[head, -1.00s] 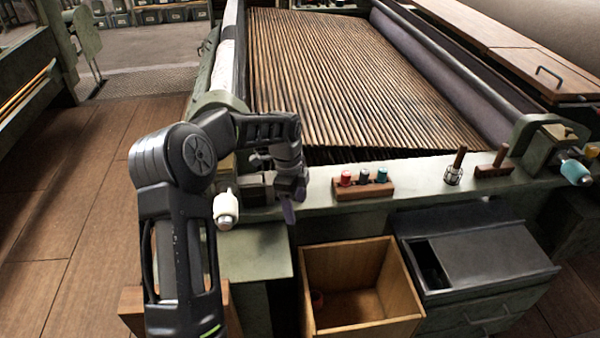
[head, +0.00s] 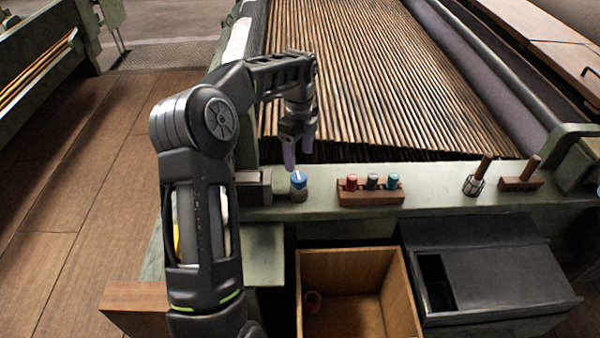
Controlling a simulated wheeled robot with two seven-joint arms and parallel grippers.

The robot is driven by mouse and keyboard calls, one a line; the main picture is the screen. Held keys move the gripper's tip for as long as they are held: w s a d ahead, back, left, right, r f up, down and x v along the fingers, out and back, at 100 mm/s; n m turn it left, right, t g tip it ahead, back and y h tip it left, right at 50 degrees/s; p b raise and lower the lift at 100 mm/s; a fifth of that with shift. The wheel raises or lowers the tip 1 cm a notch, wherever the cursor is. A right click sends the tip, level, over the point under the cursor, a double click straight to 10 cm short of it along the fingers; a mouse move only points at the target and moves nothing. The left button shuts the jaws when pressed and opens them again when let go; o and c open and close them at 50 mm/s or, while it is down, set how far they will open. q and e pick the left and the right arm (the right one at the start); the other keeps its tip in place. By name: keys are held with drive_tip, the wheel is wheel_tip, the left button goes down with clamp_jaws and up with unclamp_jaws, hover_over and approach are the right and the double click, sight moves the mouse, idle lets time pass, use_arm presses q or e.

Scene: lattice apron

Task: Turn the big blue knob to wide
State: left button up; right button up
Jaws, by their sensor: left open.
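The big blue knob (head: 298,180) stands on the left part of the pale green rail (head: 440,194), with a light mark on its top. My left gripper (head: 299,156) is above and slightly behind the knob in the picture, pointing down. Its fingers are apart and hold nothing. The fingertips look close to the knob's top; I cannot tell whether they touch it. The setting labels for the knob are too small to read. My right gripper is not in the head view.
A wooden block with red, dark and teal pegs (head: 370,197) sits right of the knob. Further right are a wire-caged tool (head: 476,178) and a wooden-handled piece (head: 521,176). An open wooden box (head: 405,290) and a dark cabinet (head: 490,265) stand below. The slatted apron (head: 370,80) lies behind.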

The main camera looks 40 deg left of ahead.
sight(299, 176)
use_arm(q)
wheel_tip(299, 176, down, 8)
drive_tip(key=shift+r, duration=0.1)
idle(0.4)
drive_tip(key=shift+c, duration=0.6)
drive_tip(key=c, duration=1.3)
